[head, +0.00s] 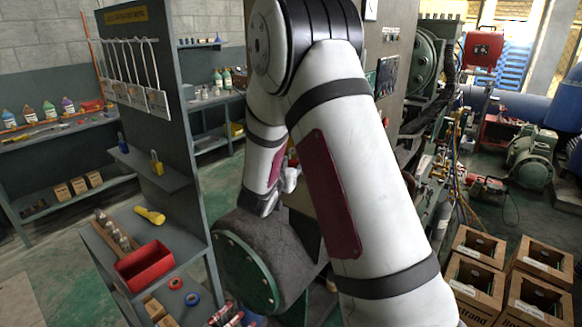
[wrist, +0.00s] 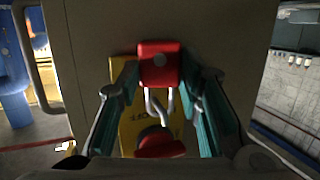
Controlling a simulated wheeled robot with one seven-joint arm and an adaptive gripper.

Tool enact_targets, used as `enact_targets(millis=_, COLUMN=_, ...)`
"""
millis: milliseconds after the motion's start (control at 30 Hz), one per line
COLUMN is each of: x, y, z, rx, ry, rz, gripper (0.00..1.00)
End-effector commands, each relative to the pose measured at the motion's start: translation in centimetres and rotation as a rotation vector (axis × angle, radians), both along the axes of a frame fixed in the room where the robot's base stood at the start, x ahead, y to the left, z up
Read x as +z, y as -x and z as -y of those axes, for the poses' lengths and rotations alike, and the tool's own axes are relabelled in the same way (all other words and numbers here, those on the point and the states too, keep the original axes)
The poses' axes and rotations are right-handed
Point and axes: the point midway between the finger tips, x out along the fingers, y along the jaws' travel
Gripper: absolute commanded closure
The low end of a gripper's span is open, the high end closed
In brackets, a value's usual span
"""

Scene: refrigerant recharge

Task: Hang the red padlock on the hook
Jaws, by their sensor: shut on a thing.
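In the wrist view the red padlock (wrist: 160,60) is between the fingertips of my gripper (wrist: 160,76), which is shut on its body. Its grey shackle (wrist: 168,108) points toward the bottom of the picture. Behind it is a yellow plate (wrist: 127,130) with a red knob (wrist: 160,145) on a grey panel; I cannot tell whether the padlock touches the plate. In the head view my arm hides the gripper and the red padlock. A grey board (head: 178,100) at the left carries hanging white tags (head: 157,102). I cannot make out which hook is meant.
A blue padlock (head: 122,143) and a yellow padlock (head: 156,163) are at the board's small shelf (head: 150,172). Below are a red bin (head: 150,268) and a yellow flashlight (head: 149,215).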

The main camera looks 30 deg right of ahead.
Motion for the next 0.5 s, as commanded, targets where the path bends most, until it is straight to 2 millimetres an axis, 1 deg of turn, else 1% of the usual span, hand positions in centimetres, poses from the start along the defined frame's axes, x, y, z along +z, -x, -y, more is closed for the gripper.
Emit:
enact_targets(millis=233, x=0.05, y=-0.01, z=0.01, rx=0.0, ry=0.001, rz=0.001, gripper=0.89)
enact_targets(millis=267, x=0.05, y=-0.01, z=0.01, rx=0.0, ry=0.001, rz=0.001, gripper=0.63)
enact_targets(millis=300, x=0.05, y=-0.01, z=0.0, rx=0.0, ry=0.001, rz=0.001, gripper=0.53)
enact_targets(millis=333, x=0.05, y=-0.01, z=0.0, rx=0.0, ry=0.001, rz=0.001, gripper=0.47)
enact_targets(millis=367, x=0.05, y=-0.01, z=0.0, rx=0.0, ry=0.001, rz=0.001, gripper=0.44)
enact_targets(millis=500, x=0.04, y=-0.01, z=0.01, rx=0.0, ry=0.001, rz=0.001, gripper=0.44)
